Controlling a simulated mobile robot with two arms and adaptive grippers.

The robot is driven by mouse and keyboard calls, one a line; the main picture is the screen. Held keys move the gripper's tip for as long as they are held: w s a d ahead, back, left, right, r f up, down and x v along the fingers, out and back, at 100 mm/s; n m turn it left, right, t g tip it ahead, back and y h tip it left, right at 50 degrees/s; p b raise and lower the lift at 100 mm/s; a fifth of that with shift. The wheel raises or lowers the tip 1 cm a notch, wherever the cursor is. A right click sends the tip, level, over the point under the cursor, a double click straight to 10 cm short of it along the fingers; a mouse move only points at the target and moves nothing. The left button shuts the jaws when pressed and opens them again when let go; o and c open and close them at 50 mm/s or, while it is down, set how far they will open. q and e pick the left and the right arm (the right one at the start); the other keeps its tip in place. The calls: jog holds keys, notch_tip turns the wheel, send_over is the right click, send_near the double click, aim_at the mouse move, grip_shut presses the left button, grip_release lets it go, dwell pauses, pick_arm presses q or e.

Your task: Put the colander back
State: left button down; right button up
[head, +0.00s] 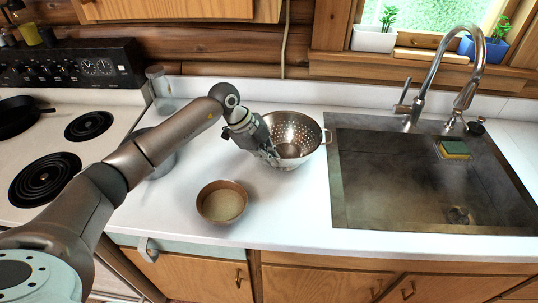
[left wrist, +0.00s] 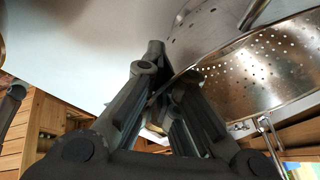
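The colander (head: 296,134) is a shiny metal bowl with many holes and a loop handle on its right side. In the head view it is at the back of the white counter, left of the sink. My left gripper (head: 271,153) is at its left side, with the fingers closed together on the rim. The left wrist view shows the colander's perforated wall (left wrist: 265,70) at the right, its rim running in between the fingers (left wrist: 168,65). The fingers hide part of the rim. I cannot tell whether its base touches the counter. My right gripper is not in view.
A brown bowl (head: 222,202) stands on the counter in front of the colander. A metal pot (head: 159,163) is partly hidden behind my left arm. The sink (head: 432,185) with a sponge (head: 454,148) is at right. The stove (head: 60,150) is at left. A glass jar (head: 158,80) stands at the back.

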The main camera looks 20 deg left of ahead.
pick_arm(q)
jog(key=shift+f, duration=0.1)
jog(key=c, duration=1.6)
grip_release()
jog(key=shift+c, duration=0.2)
jog(key=shift+r, duration=0.2)
jog(key=shift+a+r, duration=0.2)
jog(key=shift+r, duration=0.15)
jog(key=b+v, duration=0.3)
jog(key=v, duration=0.8)
jog(key=shift+s+r, duration=0.1)
